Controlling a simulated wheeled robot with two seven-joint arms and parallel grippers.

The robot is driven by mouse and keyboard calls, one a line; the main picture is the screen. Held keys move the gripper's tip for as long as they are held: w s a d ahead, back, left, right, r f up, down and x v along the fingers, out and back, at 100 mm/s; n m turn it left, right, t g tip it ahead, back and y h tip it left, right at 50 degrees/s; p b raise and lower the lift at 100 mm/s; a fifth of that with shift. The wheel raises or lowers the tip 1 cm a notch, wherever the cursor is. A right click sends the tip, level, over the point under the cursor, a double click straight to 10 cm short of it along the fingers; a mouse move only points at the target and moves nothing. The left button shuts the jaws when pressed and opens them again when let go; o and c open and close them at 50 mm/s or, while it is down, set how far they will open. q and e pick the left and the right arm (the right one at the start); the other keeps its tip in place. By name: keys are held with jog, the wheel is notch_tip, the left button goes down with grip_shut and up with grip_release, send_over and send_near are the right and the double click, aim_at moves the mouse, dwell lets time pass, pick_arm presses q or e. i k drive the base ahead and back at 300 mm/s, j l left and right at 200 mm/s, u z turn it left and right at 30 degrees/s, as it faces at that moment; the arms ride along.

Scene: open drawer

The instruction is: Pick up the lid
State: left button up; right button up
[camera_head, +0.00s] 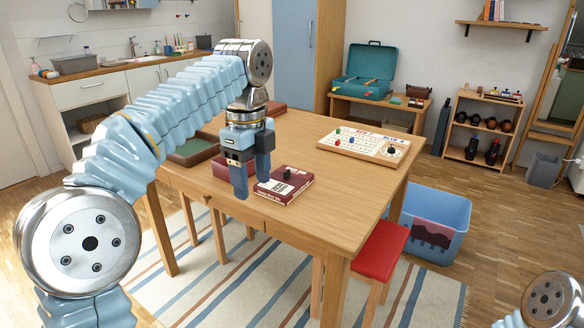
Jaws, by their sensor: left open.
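My left gripper (252,178) points down over the front part of the wooden table (330,185). Its two fingers are apart, with nothing visible between them. A flat dark red box (285,182) with a pale label and a small black knob-like piece on top lies just right of the fingers. I cannot tell for sure which thing is the lid; this knobbed top may be it. Another dark red piece (219,166) is partly hidden behind the left finger. My right gripper is not in view.
A green-topped box (192,151) lies at the table's left, and a game board with pegs (364,145) at the right. The drawer knob (208,201) shows at the table's front. A red stool (380,250) and blue bin (437,225) stand to the right. The table's front right is clear.

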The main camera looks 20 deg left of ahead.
aim_at(286, 184)
jog(key=i, duration=0.9)
